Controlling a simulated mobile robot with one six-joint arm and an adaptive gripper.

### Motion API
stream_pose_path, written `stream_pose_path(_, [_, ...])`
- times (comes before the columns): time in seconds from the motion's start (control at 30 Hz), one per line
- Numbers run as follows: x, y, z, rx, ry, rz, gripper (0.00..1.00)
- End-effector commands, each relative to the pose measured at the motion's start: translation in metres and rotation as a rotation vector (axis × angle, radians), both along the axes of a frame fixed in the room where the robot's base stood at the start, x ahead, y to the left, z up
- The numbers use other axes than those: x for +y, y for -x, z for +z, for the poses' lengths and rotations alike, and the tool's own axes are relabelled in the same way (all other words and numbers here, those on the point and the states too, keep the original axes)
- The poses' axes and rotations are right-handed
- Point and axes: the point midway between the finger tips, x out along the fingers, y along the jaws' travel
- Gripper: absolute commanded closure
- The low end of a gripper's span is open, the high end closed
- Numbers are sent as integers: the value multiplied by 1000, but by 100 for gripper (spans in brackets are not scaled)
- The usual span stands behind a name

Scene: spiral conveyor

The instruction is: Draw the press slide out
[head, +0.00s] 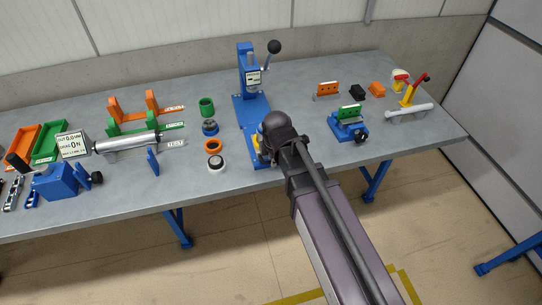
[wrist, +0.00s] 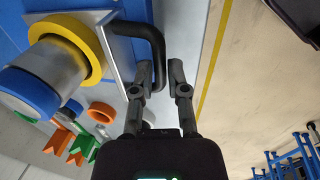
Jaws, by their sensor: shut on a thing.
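The blue press (head: 253,75) stands on the table with its lever up and a blue base plate (head: 249,109) towards me. The press slide (wrist: 115,30) shows in the wrist view as a blue plate with a pale front plate and a black handle (wrist: 150,30). A yellow ring (wrist: 75,45) around a metal cylinder (wrist: 50,68) sits on the slide. My gripper (wrist: 160,72) is shut on the handle, with one finger on each side of its bar. In the head view my wrist hides the handle and much of the slide.
Loose rings (head: 213,145) stand left of the press. A green-topped blue fixture (head: 347,122) stands right of my arm. A metal cylinder with a sign (head: 125,143) lies further left. Open floor (head: 235,240) lies before the table's front edge.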

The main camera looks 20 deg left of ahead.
Motion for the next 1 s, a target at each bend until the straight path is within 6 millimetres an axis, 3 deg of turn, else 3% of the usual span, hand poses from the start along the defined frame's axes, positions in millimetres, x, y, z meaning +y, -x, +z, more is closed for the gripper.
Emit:
stream_pose_path(0.13, [0, 0, 0, 1, 2, 0, 100])
stream_pose_path(0.17, [0, 0, 0, 0, 1, 0, 77])
stream_pose_path(0.27, [0, 0, 0, 0, 1, 0, 48])
stream_pose_path(1.0, [-6, -2, 0, 5, -2, -31, 46])
